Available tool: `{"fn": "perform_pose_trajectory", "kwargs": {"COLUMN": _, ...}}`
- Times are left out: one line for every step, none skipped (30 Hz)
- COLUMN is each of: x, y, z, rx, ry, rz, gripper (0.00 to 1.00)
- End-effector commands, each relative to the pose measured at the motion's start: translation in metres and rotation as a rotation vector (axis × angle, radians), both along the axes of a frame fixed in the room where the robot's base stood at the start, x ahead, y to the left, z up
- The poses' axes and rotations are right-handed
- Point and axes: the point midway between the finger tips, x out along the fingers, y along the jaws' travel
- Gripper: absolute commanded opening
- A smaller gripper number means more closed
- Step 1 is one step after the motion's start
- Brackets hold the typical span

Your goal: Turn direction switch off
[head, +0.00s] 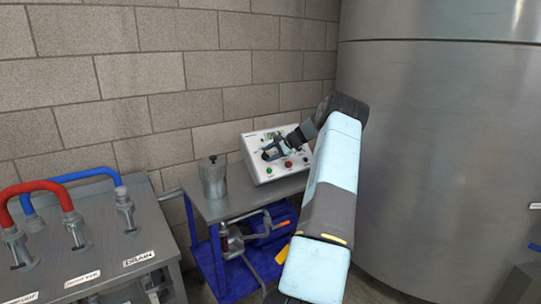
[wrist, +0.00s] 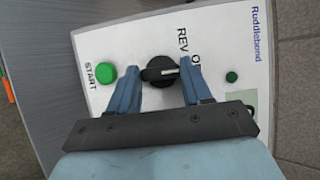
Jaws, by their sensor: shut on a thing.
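The direction switch (wrist: 161,72) is a black rotary knob on a white control box (wrist: 215,40). In the wrist view its bar lies nearly level, with a white mark at the right end, facing the lettering that starts with O beside REV. The rest of that lettering is hidden by a finger. My gripper (wrist: 162,69) has its two blue fingers shut on the knob's bar, one at each end. In the head view the control box (head: 259,174) stands on the cart, and my gripper (head: 270,153) is at its face, hiding the knob.
A green START button (wrist: 107,73) sits left of the knob, and a small green lamp (wrist: 232,77) right of it. A red button (head: 289,165) shows in the head view. A metal canister (head: 213,180) stands left of the box. A large steel tank (head: 440,130) rises close on the right.

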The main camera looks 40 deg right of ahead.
Motion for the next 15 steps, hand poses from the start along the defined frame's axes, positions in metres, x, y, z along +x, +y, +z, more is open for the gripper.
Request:
{"fn": "perform_pose_trajectory", "kwargs": {"x": -0.0013, "y": 0.0026, "z": -0.0046, "rx": 0.005, "ry": 0.007, "rz": 0.006, "gripper": 0.18}}
{"fn": "perform_pose_trajectory", "kwargs": {"x": -0.0013, "y": 0.0026, "z": -0.0047, "rx": 0.006, "ry": 0.008, "rz": 0.006, "gripper": 0.18}}
{"fn": "perform_pose_trajectory", "kwargs": {"x": -0.0013, "y": 0.0028, "z": -0.0048, "rx": 0.006, "ry": 0.008, "rz": 0.006, "gripper": 0.51}}
{"fn": "perform_pose_trajectory", "kwargs": {"x": -0.0014, "y": 0.0026, "z": -0.0048, "rx": 0.006, "ry": 0.008, "rz": 0.006, "gripper": 0.54}}
{"fn": "perform_pose_trajectory", "kwargs": {"x": -0.0013, "y": 0.0025, "z": -0.0046, "rx": 0.006, "ry": 0.007, "rz": 0.006, "gripper": 0.57}}
{"fn": "perform_pose_trajectory", "kwargs": {"x": -0.0012, "y": 0.0023, "z": -0.0043, "rx": 0.006, "ry": 0.007, "rz": 0.005, "gripper": 0.60}}
{"fn": "perform_pose_trajectory", "kwargs": {"x": -0.0010, "y": 0.0021, "z": -0.0040, "rx": 0.005, "ry": 0.006, "rz": 0.004, "gripper": 0.63}}
{"fn": "perform_pose_trajectory", "kwargs": {"x": -0.0009, "y": 0.0019, "z": -0.0037, "rx": 0.005, "ry": 0.005, "rz": 0.004, "gripper": 0.66}}
{"fn": "perform_pose_trajectory", "kwargs": {"x": -0.0008, "y": 0.0017, "z": -0.0033, "rx": 0.004, "ry": 0.005, "rz": 0.003, "gripper": 0.70}}
{"fn": "perform_pose_trajectory", "kwargs": {"x": -0.0008, "y": 0.0016, "z": -0.0030, "rx": 0.004, "ry": 0.005, "rz": 0.003, "gripper": 0.73}}
{"fn": "perform_pose_trajectory", "kwargs": {"x": -0.0007, "y": 0.0015, "z": -0.0028, "rx": 0.004, "ry": 0.004, "rz": 0.002, "gripper": 0.74}}
{"fn": "perform_pose_trajectory", "kwargs": {"x": -0.0007, "y": 0.0013, "z": -0.0026, "rx": 0.004, "ry": 0.004, "rz": 0.002, "gripper": 0.74}}
{"fn": "perform_pose_trajectory", "kwargs": {"x": -0.0006, "y": 0.0012, "z": -0.0023, "rx": 0.004, "ry": 0.004, "rz": 0.002, "gripper": 0.74}}
{"fn": "perform_pose_trajectory", "kwargs": {"x": -0.0006, "y": 0.0010, "z": -0.0022, "rx": 0.003, "ry": 0.003, "rz": 0.001, "gripper": 0.74}}
{"fn": "perform_pose_trajectory", "kwargs": {"x": -0.0006, "y": 0.0010, "z": -0.0020, "rx": 0.003, "ry": 0.003, "rz": 0.001, "gripper": 0.74}}
